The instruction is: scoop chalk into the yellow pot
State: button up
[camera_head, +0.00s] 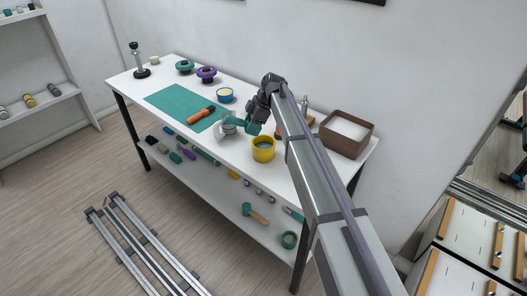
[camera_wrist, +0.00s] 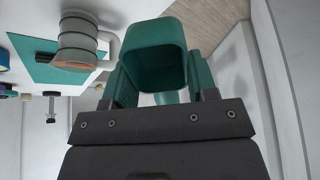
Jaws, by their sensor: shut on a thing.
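My gripper (camera_head: 262,118) is shut on a teal scoop (camera_head: 251,127), held above the table just behind and left of the yellow pot. In the wrist view, the scoop's square cup (camera_wrist: 156,55) sits between the fingers; its visible inside is dark green, and I see no chalk in it. The yellow pot (camera_head: 263,155) stands upright near the table's front edge. It is not identifiable in the wrist view. A brown box (camera_head: 343,146) at the right end holds a white fill (camera_head: 346,128), which looks like the chalk. My arm passes between the pot and the box.
A grey-white mug-like vessel (camera_head: 228,126) stands close left of the scoop. A teal mat (camera_head: 181,107) carries an orange-handled tool (camera_head: 201,115). A blue bowl (camera_head: 225,96) stands behind. Orange and grey items (camera_head: 308,117) stand partly behind my arm.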

notch_tip(320, 180, up, 6)
jog(key=p, duration=0.5)
jog(key=shift+r, duration=0.15)
jog(key=shift+h+p, duration=0.4)
jog(key=shift+p, duration=0.1)
jog(key=shift+a+h+p, duration=0.1)
jog(key=shift+h+p, duration=0.25)
jog(key=shift+h, duration=0.35)
jog(key=shift+t+h, duration=0.6)
jog(key=shift+h, duration=0.9)
jog(key=s+d+r+p, duration=0.2)
jog(key=s+d+p, duration=0.1)
jog(key=s, duration=0.6)
jog(key=shift+s+d+r, duration=0.2)
jog(key=shift+s+r, duration=0.05)
jog(key=shift+r, duration=0.15)
